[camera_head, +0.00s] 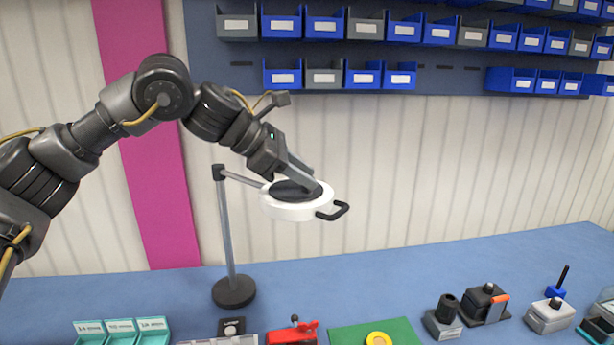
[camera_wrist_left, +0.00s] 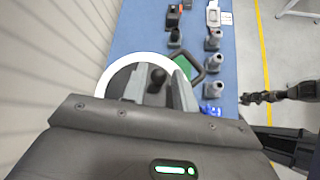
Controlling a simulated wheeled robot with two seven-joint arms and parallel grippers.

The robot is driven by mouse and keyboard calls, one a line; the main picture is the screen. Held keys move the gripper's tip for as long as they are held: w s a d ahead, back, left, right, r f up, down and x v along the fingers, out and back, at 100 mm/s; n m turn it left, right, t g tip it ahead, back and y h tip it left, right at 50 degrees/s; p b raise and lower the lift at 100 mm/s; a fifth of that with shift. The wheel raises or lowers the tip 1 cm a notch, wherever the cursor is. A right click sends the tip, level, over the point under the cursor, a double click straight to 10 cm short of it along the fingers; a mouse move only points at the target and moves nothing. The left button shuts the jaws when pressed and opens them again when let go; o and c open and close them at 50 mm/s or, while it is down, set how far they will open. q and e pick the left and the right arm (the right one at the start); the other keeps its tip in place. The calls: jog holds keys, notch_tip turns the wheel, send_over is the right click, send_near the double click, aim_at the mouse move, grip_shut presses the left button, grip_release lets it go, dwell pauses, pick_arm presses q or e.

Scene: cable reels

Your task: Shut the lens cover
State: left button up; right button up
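The magnifier lamp's white ring head (camera_head: 287,208) hangs from an arm on a grey post, with a black loop handle (camera_head: 336,211) on its right. The dark round lens cover (camera_head: 283,190) appears to lie flat over the lens inside the ring. In the left wrist view the cover (camera_wrist_left: 116,84) carries a black knob (camera_wrist_left: 157,75). My left gripper (camera_head: 312,188) is just above the cover. Its fingers (camera_wrist_left: 160,82) are apart, one on each side of the knob; I cannot tell whether they touch it. My right gripper (camera_wrist_left: 249,98) shows small and dark, far from the lamp.
The lamp's round base (camera_head: 234,292) stands on the blue bench (camera_head: 400,275). Teal bins (camera_head: 120,332), a red clamp-like tool (camera_head: 293,334), a green mat (camera_head: 400,330) and several small devices line the front. Blue and grey bins (camera_head: 325,26) hang on the wall behind.

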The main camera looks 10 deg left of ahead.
pick_arm(q)
jog(key=b+v, duration=0.2)
jog(key=v, duration=0.7)
jog(key=shift+s+r, duration=0.25)
jog(key=shift+r, duration=0.15)
